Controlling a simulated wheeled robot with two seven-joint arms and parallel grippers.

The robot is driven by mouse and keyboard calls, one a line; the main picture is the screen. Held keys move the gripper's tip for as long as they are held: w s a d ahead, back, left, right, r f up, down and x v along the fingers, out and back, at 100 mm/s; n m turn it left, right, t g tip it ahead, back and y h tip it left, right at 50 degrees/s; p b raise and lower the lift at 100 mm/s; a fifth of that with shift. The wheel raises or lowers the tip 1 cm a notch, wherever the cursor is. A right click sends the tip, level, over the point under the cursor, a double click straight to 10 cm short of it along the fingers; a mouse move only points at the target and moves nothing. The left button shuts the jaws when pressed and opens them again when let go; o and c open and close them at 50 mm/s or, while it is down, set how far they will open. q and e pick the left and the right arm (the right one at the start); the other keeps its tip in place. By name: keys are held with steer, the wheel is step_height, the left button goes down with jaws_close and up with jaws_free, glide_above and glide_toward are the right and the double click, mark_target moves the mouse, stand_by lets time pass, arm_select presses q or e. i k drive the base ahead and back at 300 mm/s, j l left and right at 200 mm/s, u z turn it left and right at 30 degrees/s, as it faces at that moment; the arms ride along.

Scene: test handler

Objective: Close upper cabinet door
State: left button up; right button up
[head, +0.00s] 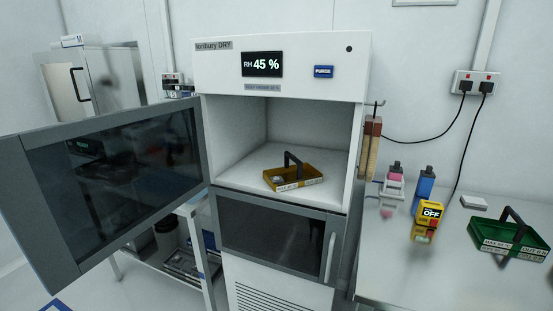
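The dry cabinet (218,68) is white, with a panel across its top reading RH 45 %. Its upper door (110,178), dark glass in a grey frame, stands wide open and swings out to the left. The upper compartment (240,130) is exposed. A yellow tray (310,178) with a black handle and a small item sits on its floor. The lower door (275,238) is shut and has a vertical handle at its right. Neither of my grippers shows in the head view.
A bench (385,270) at the right holds a green tray (505,238), a yellow OFF device (427,218) and bottles. Wooden-handled tools (370,148) hang on the cabinet's right side. A low table (195,212) with items stands behind the open door.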

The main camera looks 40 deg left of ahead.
mark_target(81, 190)
steer(key=k+j, duration=0.1)
steer(key=j, duration=0.45)
steer(key=k+j, duration=0.15)
steer(key=j, duration=0.35)
steer(key=k+j, duration=0.1)
steer(key=j, duration=0.45)
steer(key=k+j+u, duration=0.1)
steer(key=j, duration=0.4)
steer(key=k+j, duration=0.1)
steer(key=j, duration=0.45)
steer(key=k+j, duration=0.1)
steer(key=j, duration=0.45)
